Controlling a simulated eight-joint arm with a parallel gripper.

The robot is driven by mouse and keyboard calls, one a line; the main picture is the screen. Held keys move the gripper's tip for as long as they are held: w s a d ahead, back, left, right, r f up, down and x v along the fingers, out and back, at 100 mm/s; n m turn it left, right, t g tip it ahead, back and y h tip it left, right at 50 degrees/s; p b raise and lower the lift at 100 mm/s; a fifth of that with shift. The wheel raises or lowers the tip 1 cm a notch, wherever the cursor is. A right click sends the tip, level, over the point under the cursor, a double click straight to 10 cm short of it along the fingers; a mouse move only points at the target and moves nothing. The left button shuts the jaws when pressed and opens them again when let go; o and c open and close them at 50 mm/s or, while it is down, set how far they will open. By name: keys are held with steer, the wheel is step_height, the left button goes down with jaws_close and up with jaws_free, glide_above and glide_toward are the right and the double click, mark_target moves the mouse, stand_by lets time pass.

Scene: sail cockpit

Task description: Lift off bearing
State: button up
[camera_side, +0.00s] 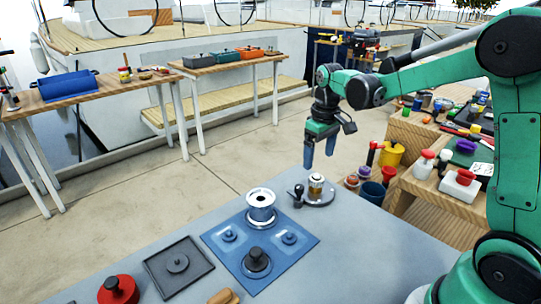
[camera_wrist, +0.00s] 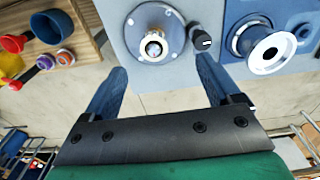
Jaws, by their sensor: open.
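My gripper (camera_side: 322,150) is open and empty, with its blue fingers pointing down, above and behind the far edge of the grey bench. In the wrist view its two fingers (camera_wrist: 160,82) stand wide apart, short of a round grey stand (camera_wrist: 153,22). The stand also shows in the side view (camera_side: 318,201).
A silver drum (camera_side: 261,205) and black knobbed part (camera_side: 257,262) stand on a blue tray (camera_side: 225,255). A dark square tray (camera_side: 165,270) and red knob (camera_side: 118,290) are left. Cups and bottles crowd the wooden side table (camera_side: 432,190). The bench's left far area is clear.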

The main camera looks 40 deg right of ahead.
mark_target(318, 176)
steer(key=shift+w+d+f, duration=0.15)
steer(key=shift+d+f, duration=0.35)
steer(key=shift+f, duration=2.8)
jaws_close()
steer(key=shift+r, duration=0.1)
step_height(318, 176, up, 20)
